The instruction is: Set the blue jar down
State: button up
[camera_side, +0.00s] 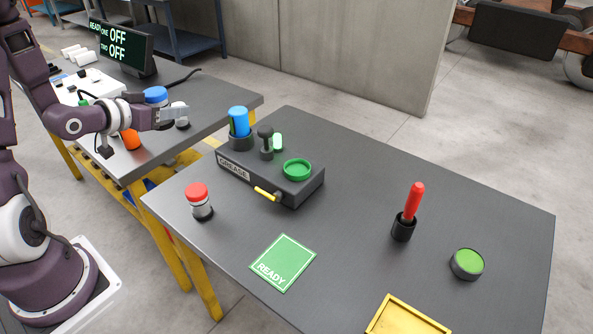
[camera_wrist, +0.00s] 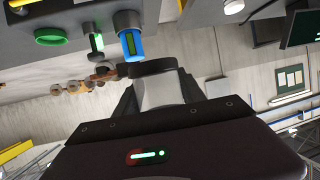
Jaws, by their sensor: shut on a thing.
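The blue jar shows its blue lid (camera_side: 155,94) just above my gripper (camera_side: 174,115) in the side view. My gripper reaches out level and is shut on the jar, which looks about upright. In the wrist view the jar's dark base (camera_wrist: 152,66) and pale body (camera_wrist: 165,92) show between the fingers, while its lid is hidden. The jar appears over or near the rear table; the gap beneath it cannot be told. A green READY mat (camera_side: 283,263) lies bare on the front table.
A grease station (camera_side: 290,188) holds a blue canister (camera_side: 239,122) and an empty green ring (camera_side: 297,169). A red-lidded jar (camera_side: 200,203), a red-handled tool (camera_side: 411,205) and a green button (camera_side: 467,264) stand on the front table. A yellow tray (camera_side: 400,318) lies at its near edge.

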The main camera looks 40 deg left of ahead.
jog(key=w+d+m+h, duration=0.1)
jog(key=w+d+h, duration=0.1)
jog(key=w+d, duration=0.45)
jog(key=m+h, duration=0.2)
jog(key=m, duration=0.1)
send_over(305, 166)
notch_tip(305, 166, down, 15)
jog(key=shift+r, duration=0.15)
jog(key=shift+f, duration=0.25)
jog(key=shift+f, duration=0.2)
jog(key=o, duration=1.4)
